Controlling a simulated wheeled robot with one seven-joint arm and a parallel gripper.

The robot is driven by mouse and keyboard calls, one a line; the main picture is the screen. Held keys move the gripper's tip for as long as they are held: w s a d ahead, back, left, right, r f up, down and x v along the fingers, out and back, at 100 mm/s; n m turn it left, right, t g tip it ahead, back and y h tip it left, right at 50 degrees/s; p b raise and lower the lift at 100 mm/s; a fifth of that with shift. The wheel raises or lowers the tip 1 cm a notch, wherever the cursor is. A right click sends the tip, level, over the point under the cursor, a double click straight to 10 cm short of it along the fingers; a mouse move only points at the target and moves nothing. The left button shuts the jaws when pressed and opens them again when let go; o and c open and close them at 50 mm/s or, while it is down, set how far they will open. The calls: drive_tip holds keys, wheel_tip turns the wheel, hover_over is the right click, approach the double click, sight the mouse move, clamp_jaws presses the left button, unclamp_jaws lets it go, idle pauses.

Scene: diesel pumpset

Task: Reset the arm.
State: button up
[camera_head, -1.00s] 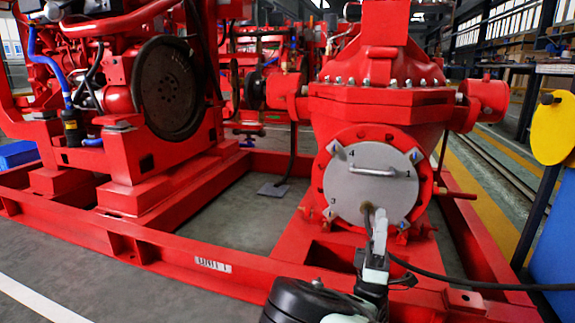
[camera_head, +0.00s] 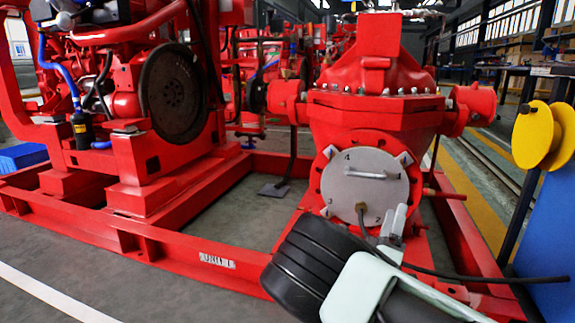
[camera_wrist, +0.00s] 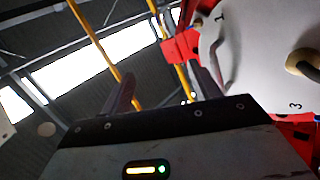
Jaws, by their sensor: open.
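My gripper (camera_head: 397,217) is open and empty. It is just in front of the lower right edge of the round grey cover plate (camera_head: 350,190) on the red pump. In the wrist view the two fingers (camera_wrist: 165,88) stand apart with nothing between them. The plate (camera_wrist: 245,65) fills the right of that view, with its handle and a round fitting (camera_wrist: 302,64) beside the fingers. In the head view a dark cable runs right from the fitting (camera_head: 361,208) low on the plate. My arm hides part of the cable and red base frame.
The red pump (camera_head: 375,120) stands on a red base frame (camera_head: 210,258), with a red engine (camera_head: 125,90) at left. A yellow reel (camera_head: 533,135) and a blue panel (camera_head: 550,235) are at right. Grey floor (camera_head: 100,285) is clear at the front left.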

drive_tip(key=s+a+r+m+g+y+p, duration=0.2)
drive_tip(key=a+m+g+y+p, duration=0.2)
drive_tip(key=a+g+y+p, duration=0.7)
drive_tip(key=s+a+r+n+g+y+p, duration=0.1)
drive_tip(key=s+a+r+g+y+p, duration=0.1)
drive_tip(key=s+a+r+g+y, duration=0.3)
drive_tip(key=s+a+r+g+y+p, duration=0.15)
drive_tip(key=s+r, duration=0.25)
drive_tip(key=s, duration=0.4)
drive_tip(key=s+d+r+n+g+h+p, duration=0.1)
drive_tip(key=s+d+r+g+p, duration=0.2)
drive_tip(key=s, duration=0.4)
drive_tip(key=s+d+r+n+p, duration=0.2)
drive_tip(key=s+r, duration=0.4)
drive_tip(key=s, duration=0.2)
drive_tip(key=s+d+r+n+g+h+p, duration=0.1)
drive_tip(key=s+d+r+g+p, duration=0.2)
drive_tip(key=s, duration=0.4)
wheel_tip(320, 180, up, 38)
drive_tip(key=a+t+p, duration=0.1)
drive_tip(key=p, duration=3.5)
drive_tip(key=shift+w+p, duration=0.3)
drive_tip(key=shift+p, duration=0.1)
